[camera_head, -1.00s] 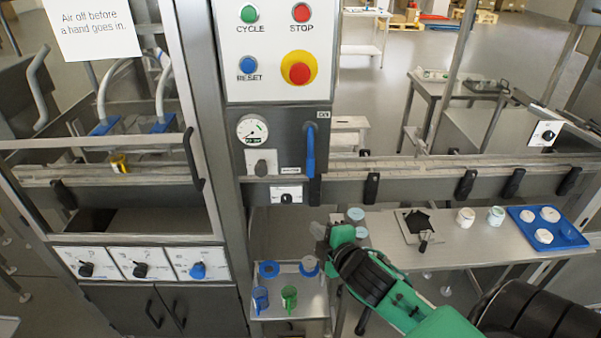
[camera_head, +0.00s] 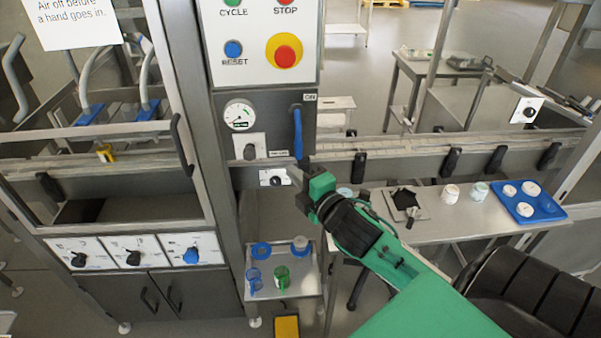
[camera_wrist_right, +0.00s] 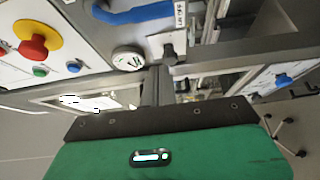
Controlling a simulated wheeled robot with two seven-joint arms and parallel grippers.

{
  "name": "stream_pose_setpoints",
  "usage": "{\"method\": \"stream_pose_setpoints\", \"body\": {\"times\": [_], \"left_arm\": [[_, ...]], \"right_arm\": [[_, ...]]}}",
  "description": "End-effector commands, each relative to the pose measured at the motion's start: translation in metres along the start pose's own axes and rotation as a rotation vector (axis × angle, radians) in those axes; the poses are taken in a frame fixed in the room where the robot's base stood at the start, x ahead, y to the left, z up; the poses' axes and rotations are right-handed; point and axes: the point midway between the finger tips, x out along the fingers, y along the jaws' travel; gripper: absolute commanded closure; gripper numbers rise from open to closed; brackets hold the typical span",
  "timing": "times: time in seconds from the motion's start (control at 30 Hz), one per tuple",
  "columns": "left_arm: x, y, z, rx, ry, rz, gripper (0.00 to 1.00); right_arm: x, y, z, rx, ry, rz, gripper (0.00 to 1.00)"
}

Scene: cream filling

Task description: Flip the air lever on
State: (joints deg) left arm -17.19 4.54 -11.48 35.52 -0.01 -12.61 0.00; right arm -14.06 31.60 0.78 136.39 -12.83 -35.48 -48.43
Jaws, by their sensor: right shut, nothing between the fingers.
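The air lever is a blue handle (camera_head: 298,132) on the dark panel below the button box, hanging straight down from its pivot. A small ON label (camera_head: 309,97) sits above it. In the right wrist view the blue lever (camera_wrist_right: 140,12) lies across the top edge, partly cut off. My right gripper (camera_head: 298,178) is shut and empty, just below the lever's lower end; whether it touches the lever cannot be told. In the right wrist view its fingers (camera_wrist_right: 157,85) are together. My left gripper is not in view.
A pressure gauge (camera_head: 239,114) and a dark knob (camera_head: 250,152) are left of the lever. A red emergency stop (camera_head: 285,56) is above. A conveyor rail (camera_head: 400,143) runs to the right. A small stand with cups (camera_head: 305,284) is below.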

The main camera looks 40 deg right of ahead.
Motion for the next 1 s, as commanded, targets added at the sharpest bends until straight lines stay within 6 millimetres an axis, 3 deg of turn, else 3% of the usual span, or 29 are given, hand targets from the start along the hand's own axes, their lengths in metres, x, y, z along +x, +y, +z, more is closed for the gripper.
{"method": "stream_pose_setpoints", "body": {"times": [0.4, 0.7, 1.0], "left_arm": [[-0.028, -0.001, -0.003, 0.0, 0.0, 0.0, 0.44], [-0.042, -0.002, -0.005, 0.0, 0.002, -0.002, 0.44], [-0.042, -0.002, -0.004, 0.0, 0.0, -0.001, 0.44]], "right_arm": [[0.072, 0.004, 0.0, 0.001, -0.001, -0.001, 1.0], [0.06, 0.0, 0.033, -0.001, -0.001, -0.004, 1.0], [0.058, -0.001, 0.038, 0.0, -0.001, -0.001, 1.0]]}}
